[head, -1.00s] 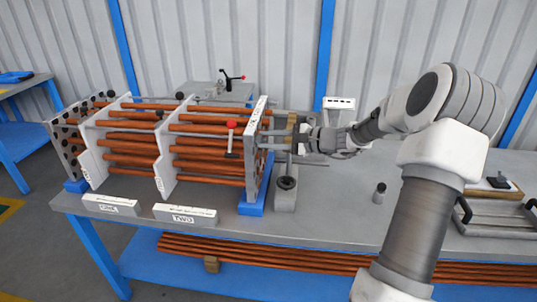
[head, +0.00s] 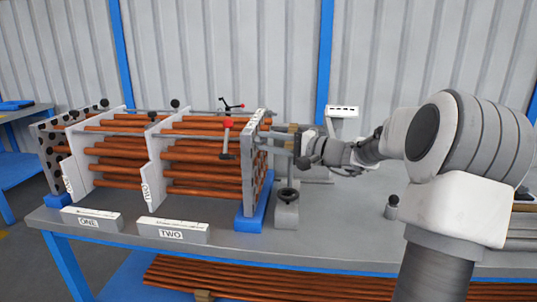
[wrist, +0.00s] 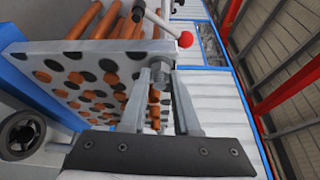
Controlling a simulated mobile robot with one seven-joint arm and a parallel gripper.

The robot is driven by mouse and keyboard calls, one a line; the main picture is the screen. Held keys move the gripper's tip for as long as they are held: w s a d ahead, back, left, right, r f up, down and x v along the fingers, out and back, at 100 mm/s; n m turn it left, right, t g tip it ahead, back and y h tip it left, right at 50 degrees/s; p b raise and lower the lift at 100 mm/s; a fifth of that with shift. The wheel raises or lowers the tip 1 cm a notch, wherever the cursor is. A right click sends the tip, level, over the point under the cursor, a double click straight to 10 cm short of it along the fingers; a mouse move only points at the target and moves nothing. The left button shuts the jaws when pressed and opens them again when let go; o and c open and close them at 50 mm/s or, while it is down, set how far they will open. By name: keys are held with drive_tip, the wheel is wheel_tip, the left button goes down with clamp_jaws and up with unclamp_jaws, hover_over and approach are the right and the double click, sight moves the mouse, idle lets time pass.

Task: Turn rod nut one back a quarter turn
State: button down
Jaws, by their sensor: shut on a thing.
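The flanged shell's perforated end plate (head: 250,165) stands upright on a blue foot, with orange tubes running left from it. In the wrist view the plate (wrist: 75,68) shows many holes, some dark and some orange. My gripper (wrist: 158,76) is shut on a grey rod nut (wrist: 157,69) at the plate's upper edge, with a finger on either side of it. Which number the nut bears cannot be read. In the head view my gripper (head: 274,138) reaches the plate from the right, and the nut is too small to make out.
A red-knobbed lever (head: 227,124) stands in front of the tubes; its knob (wrist: 185,39) is beyond my fingertips. A post with a handwheel (head: 288,196) stands right of the plate. Blocks marked ONE (head: 92,219) and TWO (head: 172,231) lie along the bench front.

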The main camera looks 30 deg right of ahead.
drive_tip(key=shift+w+a+n+b, duration=0.1)
drive_tip(key=shift+a+n+b, duration=0.2)
drive_tip(key=shift+a+b, duration=0.1)
drive_tip(key=c, duration=0.6)
unclamp_jaws()
drive_tip(key=shift+d, duration=0.1)
drive_tip(key=shift+c, duration=0.2)
drive_tip(key=shift+d, duration=0.1)
drive_tip(key=p+v, duration=0.3)
drive_tip(key=v, duration=1.4)
drive_tip(key=shift+d+f, duration=0.15)
drive_tip(key=shift+d, duration=0.05)
